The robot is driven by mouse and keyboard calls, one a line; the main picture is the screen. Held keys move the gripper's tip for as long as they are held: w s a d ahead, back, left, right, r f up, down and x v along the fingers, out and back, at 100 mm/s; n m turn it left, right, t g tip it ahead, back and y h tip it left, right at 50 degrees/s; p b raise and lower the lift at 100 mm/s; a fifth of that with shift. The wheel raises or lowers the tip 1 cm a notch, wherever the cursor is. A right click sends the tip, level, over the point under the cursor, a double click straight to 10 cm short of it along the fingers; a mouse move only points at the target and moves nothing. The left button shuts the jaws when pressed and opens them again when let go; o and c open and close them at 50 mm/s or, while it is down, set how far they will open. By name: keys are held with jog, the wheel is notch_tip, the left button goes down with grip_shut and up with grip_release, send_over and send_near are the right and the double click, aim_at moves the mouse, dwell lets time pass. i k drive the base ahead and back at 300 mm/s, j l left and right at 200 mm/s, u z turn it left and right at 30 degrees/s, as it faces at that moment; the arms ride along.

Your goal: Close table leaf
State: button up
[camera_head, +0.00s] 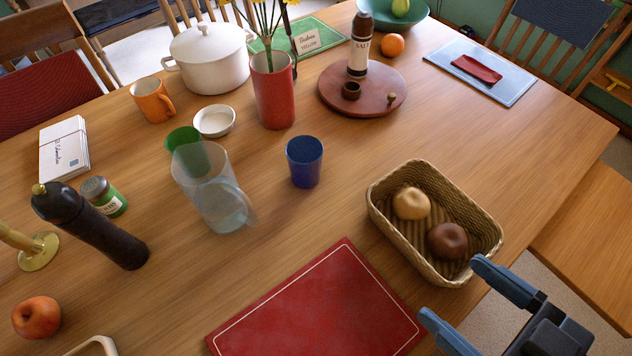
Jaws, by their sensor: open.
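The wooden table (330,215) fills most of the view, with many things on it. A flat wooden panel of the same colour, which looks like the table leaf (588,225), extends outward beyond the table's right edge. Its far right part is cut off by the picture's edge. I cannot tell if it is level with the tabletop or a little lower. My gripper (452,290) is at the bottom right, with its two blue fingers spread apart and nothing between them. It is near the table's right edge, left of and below the leaf in the picture.
A wicker basket (378,213) with two bread rolls stands close to my gripper near the right edge. A red mat (320,305) lies at the front. A blue cup (304,162), a clear pitcher (210,190) and a round board (388,98) stand farther back. Chairs surround the table.

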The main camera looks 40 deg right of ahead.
aim_at(587, 244)
jog(key=z, duration=0.65)
jog(key=k+j+z, duration=0.1)
jog(key=z, duration=0.3)
jog(key=k+z, duration=0.2)
jog(key=z, duration=0.2)
jog(key=k+j+z, duration=0.1)
jog(key=z, duration=0.3)
jog(key=k+l, duration=0.05)
